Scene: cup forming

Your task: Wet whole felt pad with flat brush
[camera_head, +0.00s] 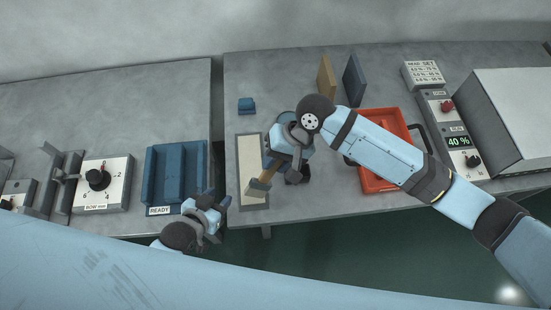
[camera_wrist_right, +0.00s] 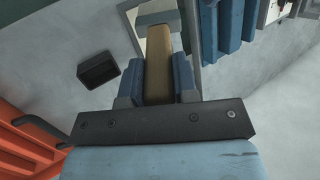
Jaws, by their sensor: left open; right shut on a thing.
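The felt pad (camera_head: 247,155) is a long cream strip on the grey table in the head view. My right gripper (camera_head: 271,164) is over the pad's right side. It is shut on the flat brush (camera_head: 262,183), which has a wooden handle and a grey head. In the right wrist view the brush (camera_wrist_right: 158,65) sits between the blue fingers, its head pointing away over a pale, framed surface. The head view does not show clearly whether the brush touches the pad. My left gripper (camera_head: 222,203) is open and empty at the table's front edge, left of the pad.
A blue rack marked READY (camera_head: 162,178) stands left of the pad. An orange tray (camera_head: 372,184) lies to the right, partly behind my right arm. A small blue block (camera_head: 246,105) sits behind the pad. Tan (camera_head: 326,78) and dark blue (camera_head: 354,80) panels stand at the back.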

